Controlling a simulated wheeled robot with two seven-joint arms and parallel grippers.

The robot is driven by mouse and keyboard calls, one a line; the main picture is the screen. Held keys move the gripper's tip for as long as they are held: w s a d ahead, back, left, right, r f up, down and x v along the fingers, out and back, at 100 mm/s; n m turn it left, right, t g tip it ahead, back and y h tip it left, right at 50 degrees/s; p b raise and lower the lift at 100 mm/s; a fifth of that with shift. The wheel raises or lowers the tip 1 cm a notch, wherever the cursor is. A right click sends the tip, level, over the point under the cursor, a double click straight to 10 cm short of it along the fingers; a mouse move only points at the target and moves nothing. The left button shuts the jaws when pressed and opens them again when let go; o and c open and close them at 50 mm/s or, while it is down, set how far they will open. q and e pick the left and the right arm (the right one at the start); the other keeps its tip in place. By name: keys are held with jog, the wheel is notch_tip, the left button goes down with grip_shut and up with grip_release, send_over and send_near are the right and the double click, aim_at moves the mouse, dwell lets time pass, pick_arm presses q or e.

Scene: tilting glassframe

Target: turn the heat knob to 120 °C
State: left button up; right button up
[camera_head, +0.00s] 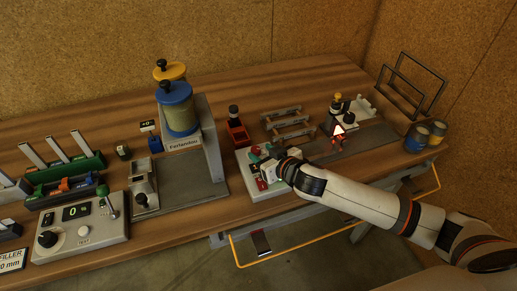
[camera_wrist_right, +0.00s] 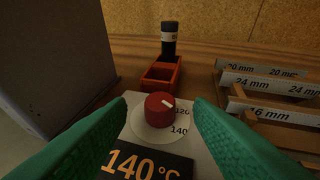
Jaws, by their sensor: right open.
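The heat knob (camera_wrist_right: 159,109) is a red round knob with a white pointer mark, on a pale dial in the right wrist view. The labels 120 and 140 show to its right. The mark lies at the knob's upper right side. The display (camera_wrist_right: 142,165) in front of it reads 140 °C. My right gripper (camera_wrist_right: 160,112) is open, its green fingers on either side of the knob with gaps visible. My left gripper is not in view.
A rack with mm labels (camera_wrist_right: 270,90) is at right.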

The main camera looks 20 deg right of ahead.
aim_at(256, 151)
jog(key=shift+x, duration=1.35)
jog(key=shift+c, duration=0.2)
